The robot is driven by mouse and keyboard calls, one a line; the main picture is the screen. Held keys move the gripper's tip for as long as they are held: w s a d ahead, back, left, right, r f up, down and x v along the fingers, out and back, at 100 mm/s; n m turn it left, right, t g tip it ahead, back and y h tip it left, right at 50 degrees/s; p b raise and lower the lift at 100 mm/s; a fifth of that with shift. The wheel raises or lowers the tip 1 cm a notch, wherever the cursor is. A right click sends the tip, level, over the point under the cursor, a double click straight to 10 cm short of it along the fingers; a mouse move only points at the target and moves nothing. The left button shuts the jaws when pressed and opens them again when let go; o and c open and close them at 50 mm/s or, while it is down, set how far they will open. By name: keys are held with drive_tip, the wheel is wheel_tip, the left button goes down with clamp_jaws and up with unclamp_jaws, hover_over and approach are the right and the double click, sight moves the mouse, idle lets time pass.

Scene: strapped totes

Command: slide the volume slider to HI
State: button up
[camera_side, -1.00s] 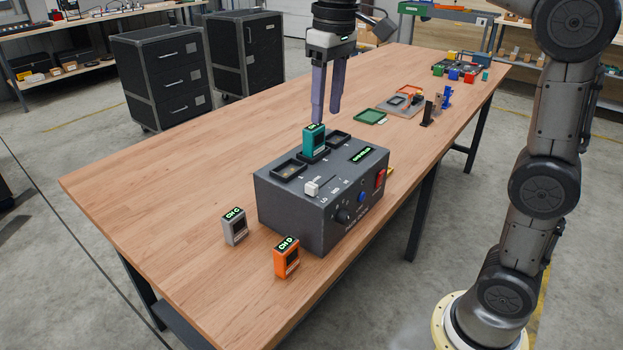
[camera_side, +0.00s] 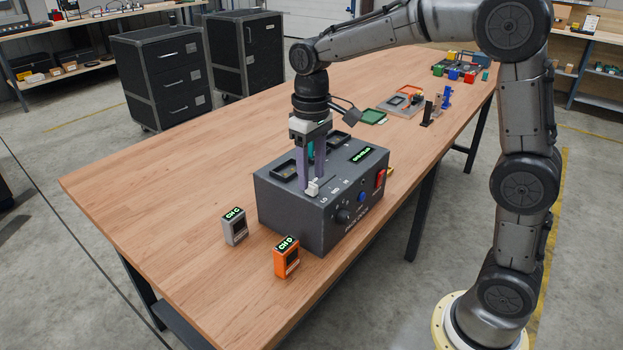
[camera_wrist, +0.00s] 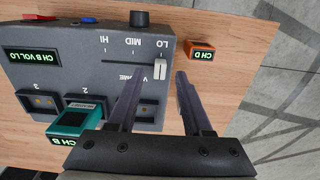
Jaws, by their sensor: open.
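The dark grey control box (camera_side: 325,222) stands on the wooden bench. Its white volume slider knob (camera_wrist: 160,69) is at the LO end of its slot, with MID and HI marked further along; it also shows in the side view (camera_side: 312,187). My gripper (camera_wrist: 160,76) is open. Its two fingers are down at the box top, one on each side of the knob, with visible gaps in the wrist view. The display (camera_wrist: 33,57) seems to read CH B VOL LO. A teal CH B cartridge (camera_wrist: 75,122) stands in the box at slot 2, mostly hidden in the side view.
A grey CH C cartridge (camera_side: 234,227) and an orange CH D cartridge (camera_side: 287,257) stand on the bench in front of the box. A black knob (camera_side: 343,216), a blue button (camera_side: 361,197) and a red switch (camera_side: 380,178) are on the box's front. The bench's left side is clear.

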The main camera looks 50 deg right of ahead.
drive_tip(key=shift+f, duration=1.05)
clamp_jaws()
idle(0.7)
